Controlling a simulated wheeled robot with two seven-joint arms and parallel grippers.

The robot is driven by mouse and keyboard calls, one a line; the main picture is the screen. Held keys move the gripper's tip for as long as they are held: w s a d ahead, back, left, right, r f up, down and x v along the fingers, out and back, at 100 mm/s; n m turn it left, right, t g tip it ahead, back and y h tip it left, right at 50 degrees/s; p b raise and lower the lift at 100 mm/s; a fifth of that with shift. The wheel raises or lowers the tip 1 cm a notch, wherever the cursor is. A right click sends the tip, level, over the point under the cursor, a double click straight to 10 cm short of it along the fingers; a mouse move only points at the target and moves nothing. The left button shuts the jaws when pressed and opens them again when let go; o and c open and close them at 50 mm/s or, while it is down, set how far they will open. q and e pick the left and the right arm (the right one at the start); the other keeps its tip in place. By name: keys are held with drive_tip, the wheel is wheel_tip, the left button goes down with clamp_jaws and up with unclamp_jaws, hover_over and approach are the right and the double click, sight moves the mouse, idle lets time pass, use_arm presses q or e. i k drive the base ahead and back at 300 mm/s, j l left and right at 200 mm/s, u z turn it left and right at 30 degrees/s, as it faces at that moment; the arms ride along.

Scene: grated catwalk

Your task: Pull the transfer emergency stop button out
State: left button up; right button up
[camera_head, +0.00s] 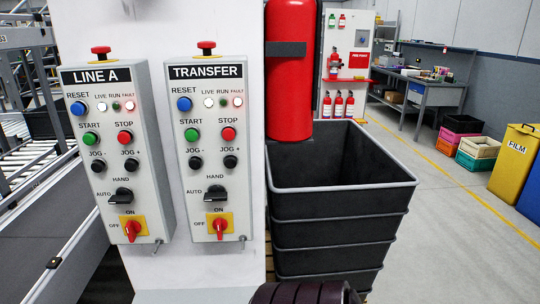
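The TRANSFER box (213,150) is a light grey control box on a white column, right of a similar LINE A box (116,155). Its emergency stop button (206,45) is a red mushroom cap on top of the box, with a short dark stem under it. A like red button (101,50) tops the LINE A box. I cannot tell from this angle whether the transfer button is pressed in or out. Nothing touches it. The TRANSFER box's LIVE lamp looks white and its FAULT lamp pinkish red. Neither of my grippers is in view.
Stacked black crates (340,215) stand right of the column, below a red cylinder (290,75). A dark ribbed shape (305,293) shows at the bottom edge. A conveyor frame (35,190) lies at left. The space before both boxes is clear. Grey floor opens at right.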

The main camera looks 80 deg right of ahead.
sight(207, 46)
drive_tip(key=z, duration=2)
drive_tip(key=k+l+u, duration=0.1)
drive_tip(key=l, duration=0.25)
drive_tip(key=k, duration=0.05)
